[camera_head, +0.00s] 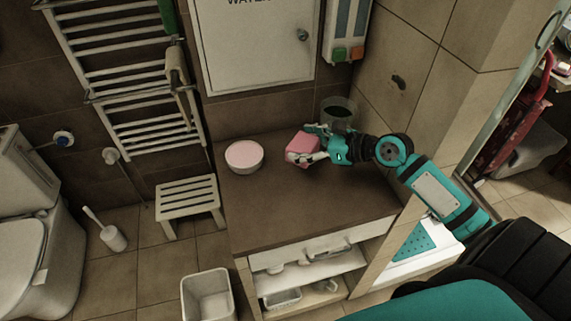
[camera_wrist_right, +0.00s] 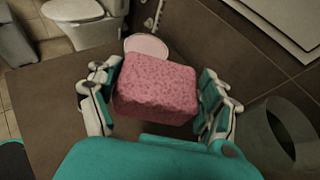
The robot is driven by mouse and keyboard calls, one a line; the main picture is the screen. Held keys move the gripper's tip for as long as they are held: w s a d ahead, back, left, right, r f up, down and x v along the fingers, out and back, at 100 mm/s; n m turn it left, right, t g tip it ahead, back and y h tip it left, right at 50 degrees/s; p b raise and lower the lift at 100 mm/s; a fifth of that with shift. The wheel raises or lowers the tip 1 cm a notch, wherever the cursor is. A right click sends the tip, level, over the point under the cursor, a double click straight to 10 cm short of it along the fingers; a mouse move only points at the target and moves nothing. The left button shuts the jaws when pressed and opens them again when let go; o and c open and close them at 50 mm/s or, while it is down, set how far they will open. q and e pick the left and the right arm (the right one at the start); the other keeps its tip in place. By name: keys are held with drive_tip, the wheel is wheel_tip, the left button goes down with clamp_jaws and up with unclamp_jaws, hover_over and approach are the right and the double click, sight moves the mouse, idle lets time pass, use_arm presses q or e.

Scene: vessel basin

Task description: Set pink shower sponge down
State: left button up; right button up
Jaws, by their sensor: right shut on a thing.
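The pink shower sponge (camera_head: 300,144) is a block at the back right part of the brown counter (camera_head: 290,215). My right gripper (camera_head: 307,148) is shut on it, coming in from the right. In the right wrist view the sponge (camera_wrist_right: 157,88) fills the space between the two fingers of the gripper (camera_wrist_right: 158,95). Whether its underside touches the counter cannot be told. My left gripper is not in view.
A round bowl with a pink top (camera_head: 244,156) stands left of the sponge. A dark grey bin-like container (camera_head: 339,113) stands behind my right gripper by the wall. The counter's front part is clear. A white stool (camera_head: 188,200) stands left of the counter.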

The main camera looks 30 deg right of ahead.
hover_over(305, 180)
drive_tip(key=f+b, duration=0.1)
drive_tip(key=f, duration=0.5)
drive_tip(key=shift+s+f, duration=0.1)
drive_tip(key=shift+s, duration=0.1)
wheel_tip(305, 180, down, 2)
drive_tip(key=shift+w+a+f, duration=0.1)
drive_tip(key=shift+w+f, duration=0.05)
drive_tip(key=shift+f, duration=0.45)
drive_tip(key=o, duration=0.7)
drive_tip(key=shift+c, duration=0.2)
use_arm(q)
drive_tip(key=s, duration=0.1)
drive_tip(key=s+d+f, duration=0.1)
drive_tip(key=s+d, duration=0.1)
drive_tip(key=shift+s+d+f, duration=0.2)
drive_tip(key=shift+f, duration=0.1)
use_arm(e)
drive_tip(key=shift+o, duration=0.2)
